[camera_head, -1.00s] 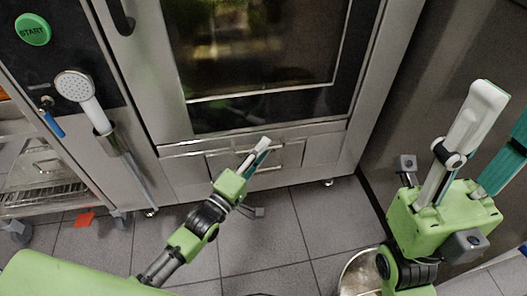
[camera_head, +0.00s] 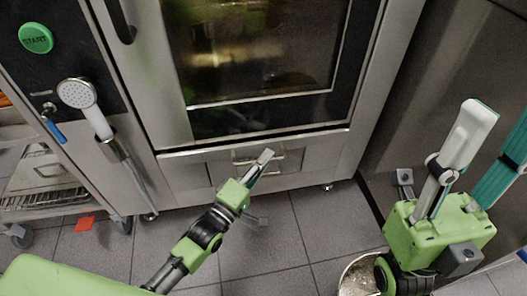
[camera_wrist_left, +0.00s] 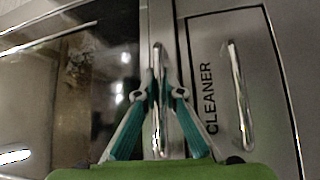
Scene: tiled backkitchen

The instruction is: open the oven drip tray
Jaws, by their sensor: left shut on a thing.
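The oven (camera_head: 190,130) stands ahead with its glass door shut, and the drip tray strip (camera_head: 315,134) runs just below the door. My left gripper (camera_head: 266,156) reaches up to the oven front below the door. In the left wrist view, my left gripper (camera_wrist_left: 158,88) is shut on a slim upright metal handle (camera_wrist_left: 157,58) between the door glass and a panel marked CLEANER (camera_wrist_left: 223,100). I cannot see the tray standing out from the oven. My right gripper (camera_head: 500,120) is at the right of the head view, with its fingers apart and empty.
The CLEANER panel has its own handle (camera_wrist_left: 240,95), close beside the held one. A hand shower (camera_head: 85,102) with its hose hangs at the oven's left. A wheeled rack (camera_head: 40,185) stands further left. A round metal bowl (camera_head: 355,280) is on the tiled floor.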

